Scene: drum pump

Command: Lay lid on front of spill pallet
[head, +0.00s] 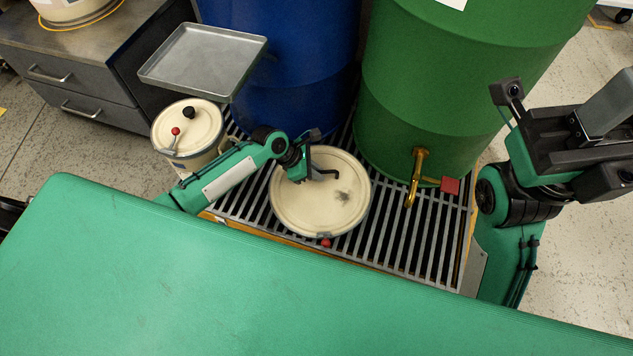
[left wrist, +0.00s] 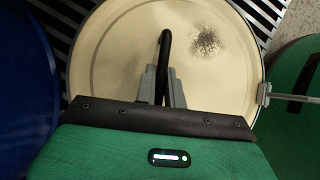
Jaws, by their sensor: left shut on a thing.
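The lid (head: 310,205) is a round cream disc with a grey rim, a dark smudge and a black handle. It lies over the front part of the grey slatted spill pallet (head: 400,262), in front of the drums, and looks about level. I cannot tell whether it touches the slats. My left gripper (head: 318,175) is above the lid, shut on its handle. In the left wrist view, the grey fingers (left wrist: 163,85) close on the black handle (left wrist: 165,45), and the lid (left wrist: 120,60) fills the middle. My right arm is at the right, its fingertips not clear.
A blue drum (head: 290,80) and a green drum (head: 450,90) with a brass tap (head: 416,175) stand at the pallet's back. A cream pot (head: 188,130) stands at its left. A metal tray (head: 203,60) is beside the blue drum, near a grey cabinet (head: 60,75).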

